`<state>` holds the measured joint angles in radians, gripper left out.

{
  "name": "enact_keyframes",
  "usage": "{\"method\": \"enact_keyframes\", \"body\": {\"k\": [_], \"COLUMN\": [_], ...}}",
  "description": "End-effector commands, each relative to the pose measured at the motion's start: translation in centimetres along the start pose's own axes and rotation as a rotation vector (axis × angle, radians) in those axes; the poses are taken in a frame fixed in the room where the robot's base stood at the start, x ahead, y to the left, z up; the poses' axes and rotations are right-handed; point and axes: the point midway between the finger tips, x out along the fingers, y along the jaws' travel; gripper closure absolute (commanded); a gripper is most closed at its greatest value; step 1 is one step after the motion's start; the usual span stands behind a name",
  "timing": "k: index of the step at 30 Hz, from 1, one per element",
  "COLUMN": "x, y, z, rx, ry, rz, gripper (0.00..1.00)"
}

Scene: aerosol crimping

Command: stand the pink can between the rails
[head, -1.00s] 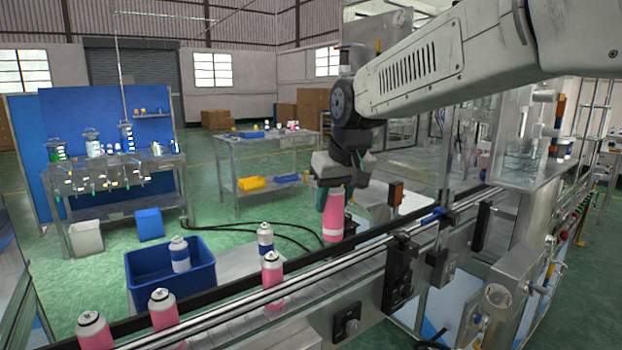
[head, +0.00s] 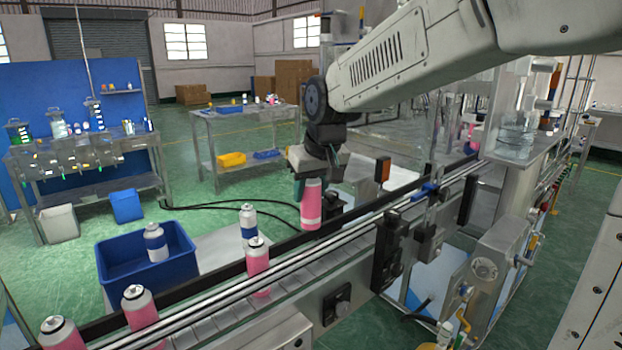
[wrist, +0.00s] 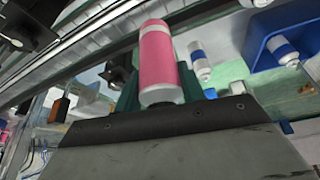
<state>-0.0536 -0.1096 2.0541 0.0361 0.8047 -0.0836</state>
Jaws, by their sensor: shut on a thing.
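A pink can (head: 311,205) with a pale band hangs in my gripper (head: 303,190), near the far rail of the conveyor. In the wrist view the pink can (wrist: 158,60) sits between green fingers (wrist: 128,95), and my gripper is shut on it. The can looks close to upright. The rails (head: 225,305) run diagonally along the conveyor, with several pink cans (head: 140,306) standing between them at the left. I cannot tell how high the held can is above the belt.
A blue bin (head: 185,275) holds a white can with a blue band (head: 156,243). Another blue-banded can (head: 248,222) stands beside the bin. Black sensor boxes (head: 388,250) and an orange-topped post (head: 382,170) line the conveyor. The rail stretch right of the standing cans looks free.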

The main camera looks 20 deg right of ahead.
Motion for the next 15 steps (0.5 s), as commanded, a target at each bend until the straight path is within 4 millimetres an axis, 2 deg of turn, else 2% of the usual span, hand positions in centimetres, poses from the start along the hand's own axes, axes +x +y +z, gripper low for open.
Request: {"method": "enact_keyframes", "body": {"k": [15], "x": [3.9], "y": [0.1], "z": [1.7], "rx": [0.002], "ry": [-0.003], "rz": [0.000], "gripper": [0.83]}}
